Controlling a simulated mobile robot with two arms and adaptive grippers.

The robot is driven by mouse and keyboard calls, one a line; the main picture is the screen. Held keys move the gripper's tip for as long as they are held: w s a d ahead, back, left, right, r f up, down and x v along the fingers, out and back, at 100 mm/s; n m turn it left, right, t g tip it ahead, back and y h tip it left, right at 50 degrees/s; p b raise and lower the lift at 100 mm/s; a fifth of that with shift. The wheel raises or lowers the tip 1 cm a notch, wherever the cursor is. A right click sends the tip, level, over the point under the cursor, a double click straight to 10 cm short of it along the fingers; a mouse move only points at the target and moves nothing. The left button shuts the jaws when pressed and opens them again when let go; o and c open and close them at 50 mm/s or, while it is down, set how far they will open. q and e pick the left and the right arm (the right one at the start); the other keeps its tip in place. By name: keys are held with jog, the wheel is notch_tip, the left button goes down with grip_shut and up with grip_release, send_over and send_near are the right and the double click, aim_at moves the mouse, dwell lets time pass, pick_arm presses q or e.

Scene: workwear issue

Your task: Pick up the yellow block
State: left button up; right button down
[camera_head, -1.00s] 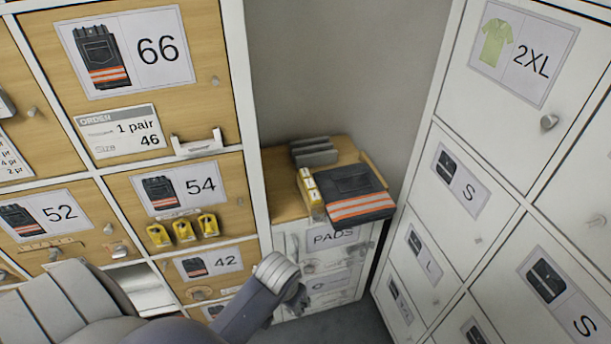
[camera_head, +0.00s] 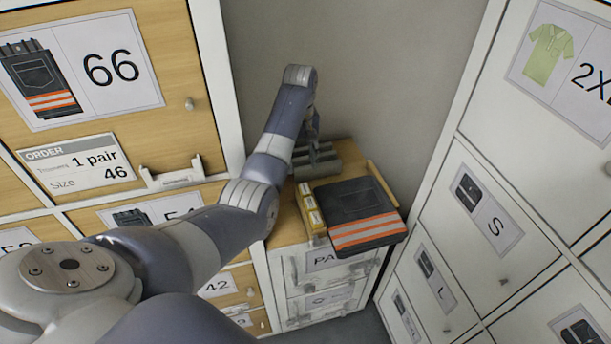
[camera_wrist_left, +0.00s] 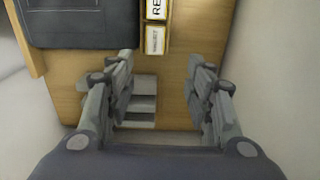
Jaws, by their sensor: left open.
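Yellow blocks with white labels (camera_head: 311,209) stand in a short row on the wooden cabinet top, left of the folded dark trousers. In the left wrist view their labelled faces (camera_wrist_left: 155,38) show at the top centre, ahead of the fingers. My left gripper (camera_head: 311,147) hangs over the back of the cabinet top, behind the yellow blocks. In the left wrist view my left gripper (camera_wrist_left: 161,85) is open, with nothing held between its fingers. A grey stepped holder (camera_wrist_left: 142,103) lies below and between them. My right gripper is not in view.
Folded dark trousers with orange stripes (camera_head: 358,212) lie beside the yellow blocks. A wooden strip (camera_head: 382,184) edges the cabinet top on the right. A grey wall (camera_head: 400,70) stands behind. White lockers (camera_head: 455,180) rise at right, wooden drawers (camera_head: 165,60) at left.

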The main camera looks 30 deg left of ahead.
pick_arm(q)
send_over(304, 187)
jog(key=f, duration=0.4)
jog(key=shift+s+a+p, duration=0.15)
jog(key=shift+a+p, duration=0.1)
jog(key=shift+p, duration=0.15)
jog(key=shift+f, duration=0.3)
jog(key=f, duration=0.2)
jog(key=f+p, duration=0.1)
jog(key=f, duration=0.1)
jog(key=shift+d+f, duration=0.1)
jog(key=shift+d, duration=0.25)
jog(key=shift+f, duration=0.25)
jog(key=shift+w+a+f, duration=0.1)
jog(key=shift+w, duration=0.1)
jog(key=shift+c, duration=0.8)
jog(key=c, duration=0.9)
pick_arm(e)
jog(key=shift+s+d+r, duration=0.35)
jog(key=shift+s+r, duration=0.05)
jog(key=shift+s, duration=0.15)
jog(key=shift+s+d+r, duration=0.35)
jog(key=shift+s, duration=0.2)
